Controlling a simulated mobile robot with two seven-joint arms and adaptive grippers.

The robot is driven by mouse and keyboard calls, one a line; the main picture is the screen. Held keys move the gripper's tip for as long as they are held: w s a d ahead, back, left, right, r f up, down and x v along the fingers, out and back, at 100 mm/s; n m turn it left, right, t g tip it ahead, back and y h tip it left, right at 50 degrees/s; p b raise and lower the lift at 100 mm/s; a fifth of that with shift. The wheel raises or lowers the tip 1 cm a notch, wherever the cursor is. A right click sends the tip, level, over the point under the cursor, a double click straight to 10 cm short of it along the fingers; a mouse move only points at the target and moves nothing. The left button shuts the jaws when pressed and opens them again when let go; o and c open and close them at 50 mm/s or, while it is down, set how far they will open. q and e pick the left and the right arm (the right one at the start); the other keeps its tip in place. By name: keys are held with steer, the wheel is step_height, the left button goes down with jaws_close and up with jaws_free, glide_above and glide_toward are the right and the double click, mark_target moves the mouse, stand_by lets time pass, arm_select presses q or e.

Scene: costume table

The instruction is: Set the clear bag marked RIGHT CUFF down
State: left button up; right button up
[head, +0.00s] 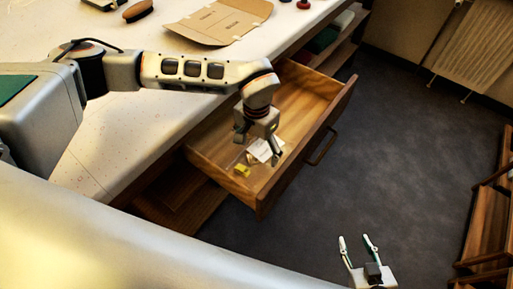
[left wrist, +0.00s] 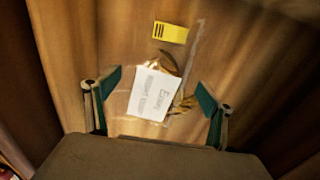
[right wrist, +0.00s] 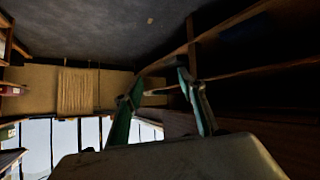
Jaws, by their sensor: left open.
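A clear bag (left wrist: 151,94) with a white printed card and gold-coloured pieces inside lies on the wooden floor of the open drawer (head: 335,110). The print is too small and blurred to read surely as RIGHT CUFF. The bag also shows in the head view (head: 262,151), partly behind my left gripper (head: 257,147). That gripper points down into the drawer and is open, its fingers on either side of the bag in the left wrist view, apart from the card. My right gripper (head: 355,238) is open and empty above the floor, away from the drawer.
A yellow tag (left wrist: 170,32) with dark bars lies by the bag's edge. The white tabletop (head: 150,125) beside the drawer holds an opened cardboard folder (head: 220,22) and a brown brush (head: 138,10). Dark floor lies right of the drawer; wooden furniture (head: 488,230) stands far right.

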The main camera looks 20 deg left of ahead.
mark_target(257, 153)
arm_select(q)
step_height(257, 153, up, 12)
steer(key=shift+p, duration=0.45)
stand_by(0.4)
